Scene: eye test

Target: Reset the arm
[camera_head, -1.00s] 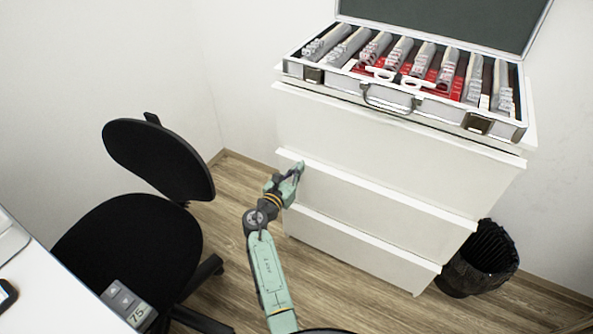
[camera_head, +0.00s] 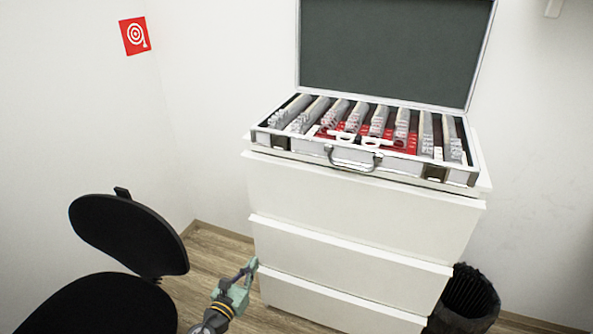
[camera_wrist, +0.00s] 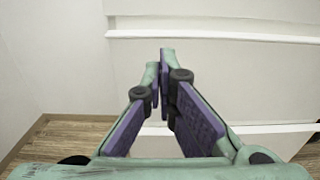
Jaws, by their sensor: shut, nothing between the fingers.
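My gripper (camera_head: 247,271) is low in front of the left edge of a white drawer cabinet (camera_head: 360,205). In the wrist view my gripper (camera_wrist: 161,68) has its green and purple fingers together at the tips, with nothing between them. Cabinet drawer fronts fill the background there. I cannot tell whether the fingertips touch the cabinet. Only the end of my arm shows at the bottom of the head view.
An open case (camera_head: 385,52) with rows of lenses stands on the cabinet. A black chair (camera_head: 128,235) is at the left and a black bin (camera_head: 468,298) at the right. A red target sign (camera_head: 135,36) hangs on the wall. Some wooden floor (camera_head: 207,258) shows between chair and cabinet.

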